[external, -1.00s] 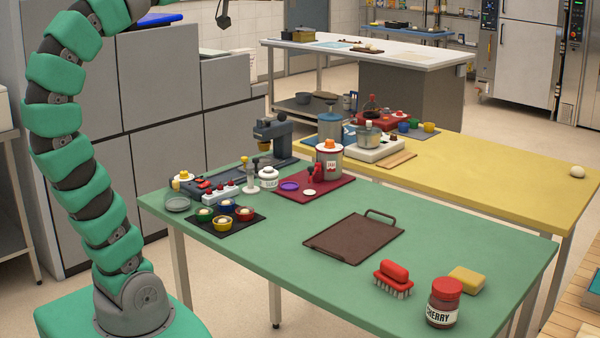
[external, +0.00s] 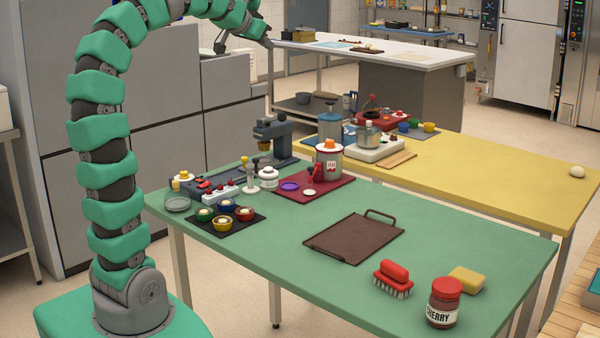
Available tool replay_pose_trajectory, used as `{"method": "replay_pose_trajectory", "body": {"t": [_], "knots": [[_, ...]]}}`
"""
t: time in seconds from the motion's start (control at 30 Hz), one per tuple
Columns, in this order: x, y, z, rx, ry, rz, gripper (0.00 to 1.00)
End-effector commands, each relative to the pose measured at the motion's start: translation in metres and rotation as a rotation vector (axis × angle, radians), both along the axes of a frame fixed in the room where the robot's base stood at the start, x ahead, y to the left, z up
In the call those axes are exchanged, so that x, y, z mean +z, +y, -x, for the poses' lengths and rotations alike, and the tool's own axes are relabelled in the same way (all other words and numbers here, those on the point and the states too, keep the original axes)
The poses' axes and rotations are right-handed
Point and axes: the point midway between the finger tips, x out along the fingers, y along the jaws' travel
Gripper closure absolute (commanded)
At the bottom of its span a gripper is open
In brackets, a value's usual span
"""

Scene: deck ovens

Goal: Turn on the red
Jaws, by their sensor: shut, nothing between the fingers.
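My arm rises at the left and bends over at the top of the view. My gripper (external: 220,46) is small and dark, in the air before the grey cabinets, far above the green table. Its fingers look closed and hold nothing. Which red thing the task means is not clear. A white switch block (external: 220,195) with red buttons sits at the left of the green table (external: 460,235). A red device (external: 314,172) stands beside the white-and-grey canister on a dark red board. A red appliance (external: 372,112) stands at the back of the yellow table.
Small coloured bowls (external: 225,213), a grey machine (external: 273,138) and a canister (external: 329,160) crowd the green table's left and back. A brown tray (external: 353,238), red brush (external: 393,278), cherry jar (external: 444,303) and yellow sponge (external: 466,280) lie forward. The yellow table (external: 500,168) has free room.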

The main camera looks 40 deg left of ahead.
Motion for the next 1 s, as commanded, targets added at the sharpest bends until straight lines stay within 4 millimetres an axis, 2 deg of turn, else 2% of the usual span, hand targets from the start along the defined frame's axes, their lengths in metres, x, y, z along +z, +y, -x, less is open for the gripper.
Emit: {"method": "replay_pose_trajectory", "body": {"t": [0.03, 0.2, 0.47, 0.63, 0.8, 1.0], "knots": [[-0.016, 0.016, -0.007, 0.007, 0.033, 0.002, 1.0], [-0.065, 0.067, -0.019, 0.013, 0.141, -0.004, 1.0], [-0.149, 0.148, -0.019, 0.02, 0.31, 0.009, 1.0], [-0.205, 0.201, -0.006, 0.024, 0.409, 0.029, 1.0], [-0.262, 0.246, 0.017, 0.024, 0.509, 0.061, 1.0], [-0.308, 0.282, 0.043, 0.023, 0.587, 0.092, 1.0]]}}
